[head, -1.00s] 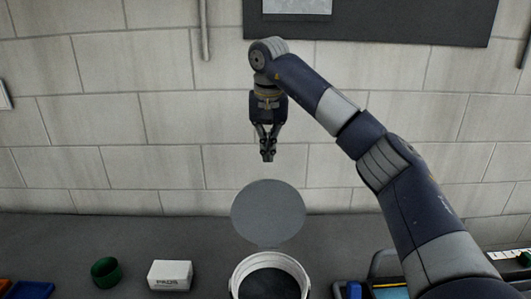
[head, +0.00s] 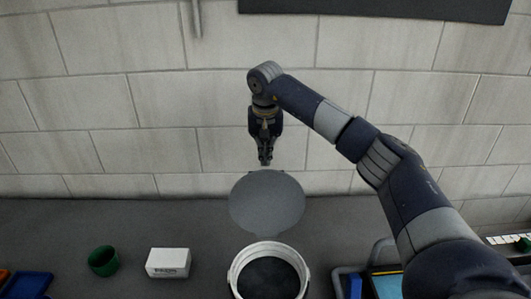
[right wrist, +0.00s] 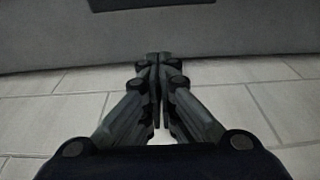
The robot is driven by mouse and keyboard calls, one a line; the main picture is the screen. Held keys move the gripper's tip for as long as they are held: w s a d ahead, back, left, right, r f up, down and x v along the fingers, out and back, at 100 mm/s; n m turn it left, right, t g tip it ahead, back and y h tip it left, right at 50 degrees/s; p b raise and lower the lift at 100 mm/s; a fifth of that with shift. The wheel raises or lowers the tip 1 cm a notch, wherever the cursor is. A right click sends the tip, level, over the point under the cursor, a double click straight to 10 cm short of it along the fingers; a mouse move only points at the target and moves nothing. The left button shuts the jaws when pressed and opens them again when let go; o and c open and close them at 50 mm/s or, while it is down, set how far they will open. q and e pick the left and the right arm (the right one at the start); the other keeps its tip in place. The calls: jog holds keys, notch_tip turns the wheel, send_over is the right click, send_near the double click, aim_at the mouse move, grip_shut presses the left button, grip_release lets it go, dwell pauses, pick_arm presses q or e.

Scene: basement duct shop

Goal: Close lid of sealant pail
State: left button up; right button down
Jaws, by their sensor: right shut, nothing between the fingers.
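The sealant pail (head: 237,271) is a white round pail with a dark inside, near the bottom middle of the head view. Its grey round lid (head: 267,203) stands raised at the pail's far side, so the pail is open. My right gripper (head: 265,162) points down just above and behind the lid's top edge in the picture. It is shut and empty; its fingertips also meet in the right wrist view (right wrist: 158,58). I cannot tell whether it touches the lid. My left gripper is out of view.
A white box (head: 168,262) and a green cup-like ring (head: 103,260) sit left of the pail. A blue bin (head: 30,285) is at the lower left. A tray or case (head: 385,284) lies to the right. A block wall (head: 100,110) rises behind the dark bench (head: 200,220).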

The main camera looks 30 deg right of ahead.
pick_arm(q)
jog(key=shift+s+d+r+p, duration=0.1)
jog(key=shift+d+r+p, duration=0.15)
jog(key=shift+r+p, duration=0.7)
pick_arm(e)
jog(key=s+a, duration=0.1)
jog(key=s+a+r, duration=0.1)
jog(key=s, duration=0.1)
jog(key=shift+s+a, duration=0.15)
jog(key=shift+s, duration=0.1)
pick_arm(q)
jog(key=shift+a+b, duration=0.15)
jog(key=shift+b, duration=0.15)
